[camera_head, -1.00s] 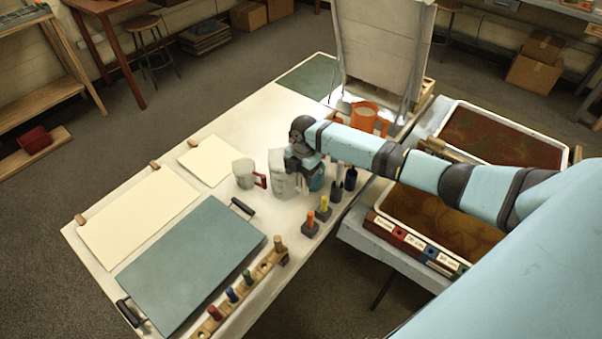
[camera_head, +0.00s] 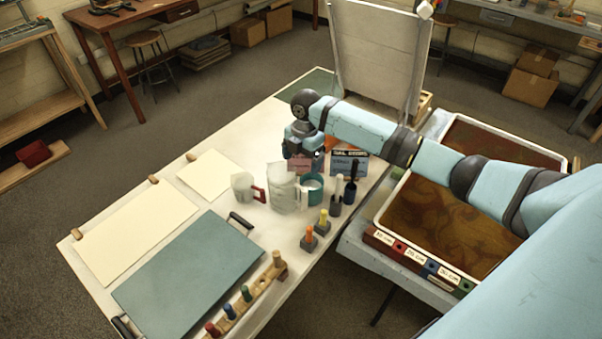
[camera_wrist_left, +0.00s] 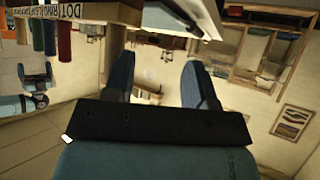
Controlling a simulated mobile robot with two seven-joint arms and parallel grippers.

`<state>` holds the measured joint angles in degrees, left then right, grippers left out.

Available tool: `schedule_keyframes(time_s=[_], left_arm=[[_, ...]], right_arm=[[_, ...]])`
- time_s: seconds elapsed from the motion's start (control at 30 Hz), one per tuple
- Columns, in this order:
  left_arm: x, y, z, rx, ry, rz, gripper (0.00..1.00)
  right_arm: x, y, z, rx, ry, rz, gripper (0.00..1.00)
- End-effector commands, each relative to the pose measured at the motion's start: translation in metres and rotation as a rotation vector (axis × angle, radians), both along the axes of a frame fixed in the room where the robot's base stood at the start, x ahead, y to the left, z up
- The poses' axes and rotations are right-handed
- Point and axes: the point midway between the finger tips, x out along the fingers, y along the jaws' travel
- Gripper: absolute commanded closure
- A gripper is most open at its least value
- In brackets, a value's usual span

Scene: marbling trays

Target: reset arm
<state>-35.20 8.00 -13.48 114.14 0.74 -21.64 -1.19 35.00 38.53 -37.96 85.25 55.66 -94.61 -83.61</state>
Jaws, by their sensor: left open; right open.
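My right arm reaches in from the right in the head view. Its gripper (camera_head: 302,166) points down over the far part of the white table (camera_head: 262,132), behind the clear jug (camera_head: 284,192). The small fingertips look empty, but cups and cards crowd behind them. My left gripper (camera_wrist_left: 158,68) shows in the left wrist view with its two dark fingers wide apart and nothing between them. The left gripper is not in the head view.
A small white jug (camera_head: 242,186), a teal cup (camera_head: 312,188) and a blue card (camera_head: 348,162) stand near the right gripper. A teal board (camera_head: 198,272) and pale sheets lie at left. Trays with brown liquid (camera_head: 435,215) stand at right under my right arm.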

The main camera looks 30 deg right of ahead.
Motion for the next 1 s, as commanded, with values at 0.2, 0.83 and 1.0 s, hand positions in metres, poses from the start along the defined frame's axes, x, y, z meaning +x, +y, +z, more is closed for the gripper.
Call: schedule_keyframes(time_s=[0.2,0.83,1.0], left_arm=[[0.0,0.0,0.0,-0.001,-0.002,0.0,0.49],[0.001,0.0,0.0,0.0,-0.003,0.001,0.49],[0.001,0.0,0.0,0.0,-0.002,0.001,0.49]], right_arm=[[0.0,-0.001,0.013,0.0,0.001,0.0,0.11],[-0.011,0.014,0.002,0.004,0.001,-0.02,0.11],[-0.052,0.06,-0.029,0.02,-0.012,-0.129,0.11]])
